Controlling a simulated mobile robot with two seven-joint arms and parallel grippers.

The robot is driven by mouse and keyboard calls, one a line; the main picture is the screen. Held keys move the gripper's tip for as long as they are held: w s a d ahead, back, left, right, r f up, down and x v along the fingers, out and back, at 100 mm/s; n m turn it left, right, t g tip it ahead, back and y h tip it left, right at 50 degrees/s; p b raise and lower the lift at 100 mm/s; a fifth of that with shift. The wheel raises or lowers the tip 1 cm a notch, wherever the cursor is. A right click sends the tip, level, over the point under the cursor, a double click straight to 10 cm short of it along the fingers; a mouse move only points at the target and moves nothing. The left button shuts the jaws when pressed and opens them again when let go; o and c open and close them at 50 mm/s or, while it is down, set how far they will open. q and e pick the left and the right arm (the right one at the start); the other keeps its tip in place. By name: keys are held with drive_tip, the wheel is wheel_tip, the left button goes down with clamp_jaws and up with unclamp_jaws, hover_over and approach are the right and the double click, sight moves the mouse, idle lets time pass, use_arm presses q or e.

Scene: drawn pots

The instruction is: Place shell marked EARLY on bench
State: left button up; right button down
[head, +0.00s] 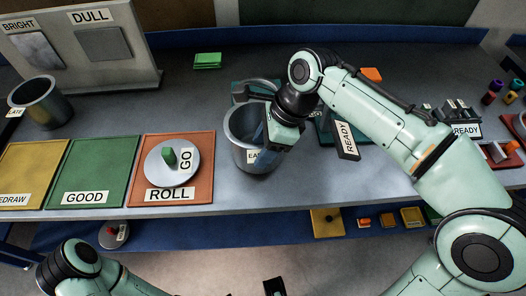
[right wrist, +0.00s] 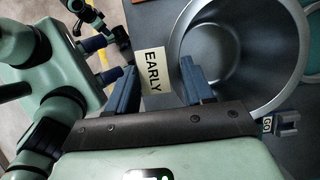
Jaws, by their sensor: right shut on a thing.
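The shell marked EARLY is a grey metal pot (head: 240,155) at the middle of the bench (head: 330,185), upright. Its tag is partly hidden in the head view but reads EARLY in the right wrist view (right wrist: 152,70). My right gripper (head: 268,135) is shut on the shell's near wall, one finger either side, by the tag. The shell's open mouth shows in the right wrist view (right wrist: 235,50). I cannot tell whether its base touches the bench. My left gripper (right wrist: 103,60) is empty with its fingers apart, off the front of the bench.
A similar pot marked LATE (head: 42,102) stands at the left. A ROLL mat (head: 205,190) bears a round disc marked GO (head: 160,180), beside the GOOD mat (head: 100,165). A READY tag (head: 347,140) stands right of the shell. Bare bench lies in front of the shell.

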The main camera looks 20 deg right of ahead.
drive_tip(key=shift+f, duration=0.85)
drive_tip(key=shift+c, duration=2.2)
unclamp_jaws()
drive_tip(key=p+v, duration=0.3)
drive_tip(key=v, duration=0.9)
